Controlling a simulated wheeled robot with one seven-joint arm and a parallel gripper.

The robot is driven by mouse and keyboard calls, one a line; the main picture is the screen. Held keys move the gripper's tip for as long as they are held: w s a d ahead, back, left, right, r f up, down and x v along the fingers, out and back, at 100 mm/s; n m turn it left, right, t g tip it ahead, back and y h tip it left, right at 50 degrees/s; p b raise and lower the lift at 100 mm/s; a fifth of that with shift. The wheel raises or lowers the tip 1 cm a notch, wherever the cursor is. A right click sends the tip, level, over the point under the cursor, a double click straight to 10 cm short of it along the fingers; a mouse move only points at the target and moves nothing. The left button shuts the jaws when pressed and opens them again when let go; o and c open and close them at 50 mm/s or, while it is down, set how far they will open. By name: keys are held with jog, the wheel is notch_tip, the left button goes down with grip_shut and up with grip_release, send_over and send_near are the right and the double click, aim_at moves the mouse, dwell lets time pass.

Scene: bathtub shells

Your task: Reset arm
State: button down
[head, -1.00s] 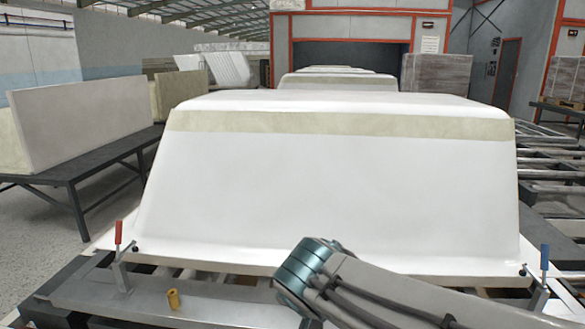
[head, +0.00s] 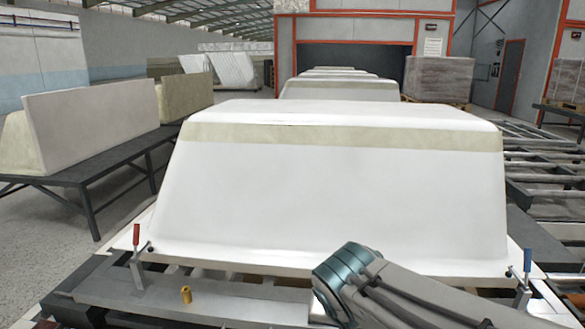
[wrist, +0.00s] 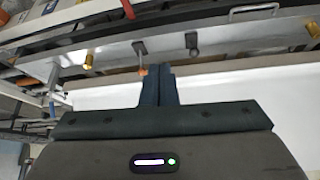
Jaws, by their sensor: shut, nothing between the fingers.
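My gripper (wrist: 160,84) shows in the wrist view with its two dark fingers together, shut and empty. It is outside the head view, where only part of my arm shows at the lower middle right. In the head view a white bathtub shell (head: 330,200) lies upside down on a frame in front of me. The wrist view shows a white surface (wrist: 225,90) behind the fingers, likely the same shell.
A red-handled clamp (head: 136,236) stands at the frame's left corner and a blue-handled clamp (head: 527,265) at its right. A brass peg (head: 186,294) is on the front bar. A dark table (head: 95,165) with shells stands left. Roller rails (head: 550,160) run at right.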

jog(key=s+d+r+n+g+y+p, duration=0.1)
jog(key=s+d+r+p, duration=0.4)
jog(key=p, duration=0.8)
jog(key=shift+s+d+r+n+g+y, duration=0.3)
jog(key=shift+s+r+n+g, duration=0.6)
jog(key=shift+r, duration=1.25)
